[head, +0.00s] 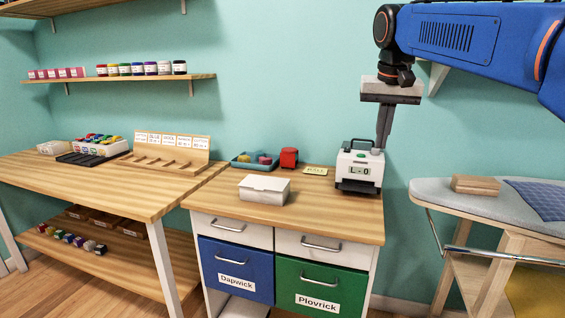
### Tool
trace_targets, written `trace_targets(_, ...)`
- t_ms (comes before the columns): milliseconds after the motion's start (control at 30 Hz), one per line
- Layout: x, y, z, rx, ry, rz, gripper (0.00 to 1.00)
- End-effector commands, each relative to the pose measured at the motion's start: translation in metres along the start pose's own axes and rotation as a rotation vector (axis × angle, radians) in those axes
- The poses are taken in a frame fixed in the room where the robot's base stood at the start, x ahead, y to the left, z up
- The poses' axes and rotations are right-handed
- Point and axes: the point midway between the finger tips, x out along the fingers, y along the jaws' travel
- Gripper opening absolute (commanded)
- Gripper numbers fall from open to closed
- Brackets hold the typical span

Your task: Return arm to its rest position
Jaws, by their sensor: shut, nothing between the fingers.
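My blue arm (470,40) reaches in from the upper right. My gripper (384,140) hangs straight down from it with its dark fingers shut and empty. The machine stands on the right end of the wooden cabinet top (330,208).
A white box (264,189), a red object (289,158), a blue tray (240,163) and a yellow card (316,171) share the cabinet top. An ironing board (440,193) with a wooden block (476,185) is at right. A long table (90,185) is at left.

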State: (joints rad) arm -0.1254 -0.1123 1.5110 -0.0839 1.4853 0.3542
Motion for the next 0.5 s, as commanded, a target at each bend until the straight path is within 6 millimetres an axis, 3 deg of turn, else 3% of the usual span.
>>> trace_targets(267,0.033,0.038,0.087,-0.063,0.033,-0.024,0.00)
trace_targets(500,0.076,0.066,0.167,-0.117,0.064,-0.043,0.00)
